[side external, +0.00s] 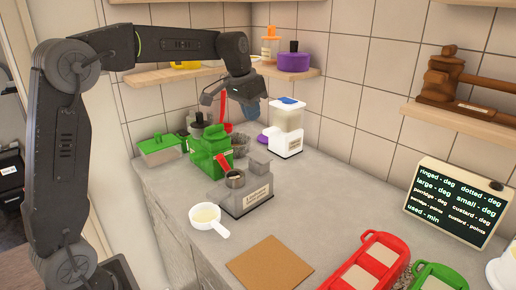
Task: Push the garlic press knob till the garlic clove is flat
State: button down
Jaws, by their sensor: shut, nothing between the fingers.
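A grey press-like device (249,198) with a printed label stands on the counter. I cannot tell for sure that this is the garlic press. Its knob and the garlic clove are too small to make out. My gripper (207,98) is shut and empty. In the picture it is above the green appliance (209,150) and the grey device, apart from both.
A white dispenser (287,130) with a blue top stands behind, to the right. A white handled cup (207,218) and brown board (270,264) lie in front. Red (374,266) and green (437,277) containers are front right. Shelves line the walls.

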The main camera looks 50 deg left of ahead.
aim_at(258, 158)
jog(key=x, duration=0.7)
jog(key=s+x, duration=0.1)
jog(key=x, duration=0.2)
jog(key=shift+w+f, duration=0.1)
jog(key=shift+f, duration=0.75)
jog(key=shift+f, duration=1.4)
notch_tip(258, 158, up, 5)
jog(key=shift+r, duration=0.15)
jog(key=v, duration=1)
